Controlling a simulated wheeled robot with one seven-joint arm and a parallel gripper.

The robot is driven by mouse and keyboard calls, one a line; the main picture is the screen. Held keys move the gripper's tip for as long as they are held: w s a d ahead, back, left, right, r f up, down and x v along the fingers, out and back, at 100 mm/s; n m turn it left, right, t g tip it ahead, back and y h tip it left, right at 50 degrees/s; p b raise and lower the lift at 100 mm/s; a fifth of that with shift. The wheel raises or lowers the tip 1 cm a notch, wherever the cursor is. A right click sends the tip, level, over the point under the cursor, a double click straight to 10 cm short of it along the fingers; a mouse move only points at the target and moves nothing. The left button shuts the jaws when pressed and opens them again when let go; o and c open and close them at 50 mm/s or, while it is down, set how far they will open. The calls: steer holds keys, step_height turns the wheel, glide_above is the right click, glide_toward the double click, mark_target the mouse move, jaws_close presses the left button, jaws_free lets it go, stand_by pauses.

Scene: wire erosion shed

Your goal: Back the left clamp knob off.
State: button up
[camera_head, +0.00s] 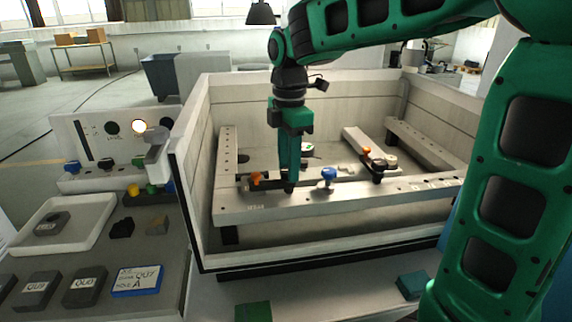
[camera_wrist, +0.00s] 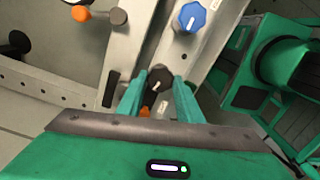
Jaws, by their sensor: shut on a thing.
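A dark round knob with a white pointer mark (camera_wrist: 160,79) sits between my fingertips in the wrist view, on the left clamp on the front rail (camera_head: 340,195). My gripper (camera_head: 290,184) points straight down and is shut on this knob; its fingers (camera_wrist: 160,88) lie on either side of it. In the head view the fingers mostly hide the knob. An orange knob (camera_head: 256,178) is at the left of the same dark clamp bar. A blue knob (camera_head: 328,174) stands right of my gripper and shows in the wrist view too (camera_wrist: 188,17).
A second clamp with an orange knob (camera_head: 367,151) is on the right inside the pale walled tank (camera_head: 330,249). A side bench carries a white tray (camera_head: 93,232), dark labelled blocks (camera_head: 84,287) and a blue-edged card (camera_head: 137,280). The air above the rail is open.

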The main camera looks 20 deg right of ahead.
steer(key=shift+w+d+r+n, duration=0.1)
steer(key=shift+w+d+n, duration=0.1)
steer(key=shift+n, duration=0.4)
steer(key=o, duration=0.9)
steer(key=shift+c, duration=0.2)
steer(key=shift+o, duration=0.9)
steer(key=shift+a+n, duration=0.1)
steer(key=shift+n, duration=0.2)
step_height(320, 180, up, 11)
steer(key=shift+f, duration=0.2)
